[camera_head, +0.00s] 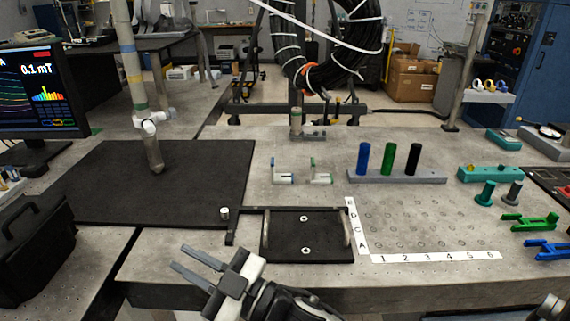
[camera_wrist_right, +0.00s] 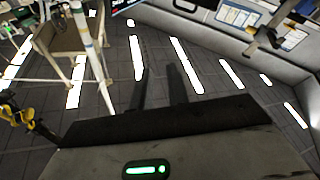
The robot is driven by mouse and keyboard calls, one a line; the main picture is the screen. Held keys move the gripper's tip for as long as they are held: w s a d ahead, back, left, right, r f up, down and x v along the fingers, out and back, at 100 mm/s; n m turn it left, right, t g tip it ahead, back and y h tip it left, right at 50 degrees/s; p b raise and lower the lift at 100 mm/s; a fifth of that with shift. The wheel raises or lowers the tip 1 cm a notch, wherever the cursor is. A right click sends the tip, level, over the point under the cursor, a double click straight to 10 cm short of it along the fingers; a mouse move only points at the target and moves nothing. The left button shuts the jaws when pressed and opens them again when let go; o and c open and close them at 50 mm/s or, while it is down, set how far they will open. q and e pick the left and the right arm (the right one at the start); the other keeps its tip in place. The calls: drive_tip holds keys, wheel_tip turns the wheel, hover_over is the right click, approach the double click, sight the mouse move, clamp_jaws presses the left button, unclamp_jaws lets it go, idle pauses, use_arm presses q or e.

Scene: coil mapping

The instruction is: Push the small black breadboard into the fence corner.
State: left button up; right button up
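The small black breadboard (camera_head: 285,245) lies flat on the grey table, with two silver-ringed holes and a metal handle on its left and right sides. A thin black fence (camera_head: 235,226) runs along its left and far sides. A gap of bare table shows between the board's left edge and the fence; at the far edge I cannot tell whether they touch. My right gripper (camera_head: 179,256) is in front and to the left of the board, apart from it, its fingers spread and empty. Its fingers show in the right wrist view (camera_wrist_right: 159,88). My left gripper is not in view.
A large black board (camera_head: 190,170) with a striped post covers the left. A small white-topped post (camera_head: 224,213) stands by the fence. A lettered and numbered hole grid (camera_head: 430,222) lies to the right. Coloured cylinders stand on a grey rack (camera_head: 395,177) behind. A black case (camera_head: 35,245) sits far left.

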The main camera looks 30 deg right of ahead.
drive_tip(key=s+a+r+n+g+y, duration=0.1)
drive_tip(key=a+r+n+g+y, duration=0.5)
drive_tip(key=n+g, duration=0.7)
drive_tip(key=n+g+h, duration=0.2)
drive_tip(key=n+h, duration=0.2)
drive_tip(key=h, duration=1.3)
approach(266, 227)
drive_tip(key=p+x, duration=0.1)
drive_tip(key=x, duration=0.9)
drive_tip(key=shift+f+p, duration=0.3)
drive_tip(key=shift+p, duration=0.05)
clamp_jaws()
drive_tip(key=shift+a, duration=0.1)
